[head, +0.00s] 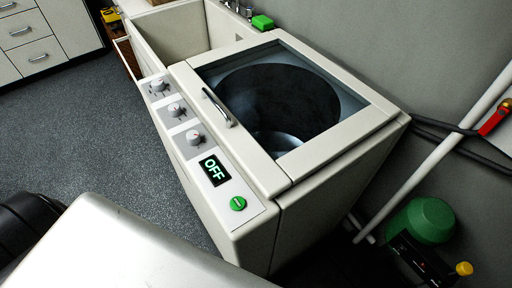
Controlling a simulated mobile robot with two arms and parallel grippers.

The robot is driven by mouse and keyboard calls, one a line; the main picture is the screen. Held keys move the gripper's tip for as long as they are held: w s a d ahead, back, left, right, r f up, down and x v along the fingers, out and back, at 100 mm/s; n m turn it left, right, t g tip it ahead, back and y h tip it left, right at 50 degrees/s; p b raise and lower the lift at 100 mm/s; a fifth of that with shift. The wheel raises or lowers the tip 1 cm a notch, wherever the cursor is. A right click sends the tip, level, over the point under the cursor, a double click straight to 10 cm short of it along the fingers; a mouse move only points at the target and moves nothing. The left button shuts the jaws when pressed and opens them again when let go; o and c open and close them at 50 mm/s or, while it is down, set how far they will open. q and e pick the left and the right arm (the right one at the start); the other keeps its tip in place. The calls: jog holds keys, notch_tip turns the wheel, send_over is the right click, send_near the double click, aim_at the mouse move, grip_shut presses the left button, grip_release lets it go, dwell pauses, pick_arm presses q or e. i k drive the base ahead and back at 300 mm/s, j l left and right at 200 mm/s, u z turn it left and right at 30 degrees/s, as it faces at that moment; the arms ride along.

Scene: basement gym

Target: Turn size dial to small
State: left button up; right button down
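A white top-loading washing machine (256,222) stands in the middle of the head view with its glass lid closed. Its control strip has three round knobs: a far dial (158,86), a middle dial (175,109) and a near dial (195,137). The labels around them are too small to read, so I cannot tell which one is the size dial or where each points. Nearer on the strip are a display (214,170) reading "OFF" and a round green button (238,203). Neither of my grippers is in view.
A white sink basin (172,32) with a green block (262,22) by its rim adjoins the machine's far side. White drawers (28,45) stand at upper left. Pipes (435,155) and a green round object (430,219) are at right. The grey floor (85,125) at left is open.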

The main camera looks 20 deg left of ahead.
aim_at(193, 137)
jog(key=u, duration=1.3)
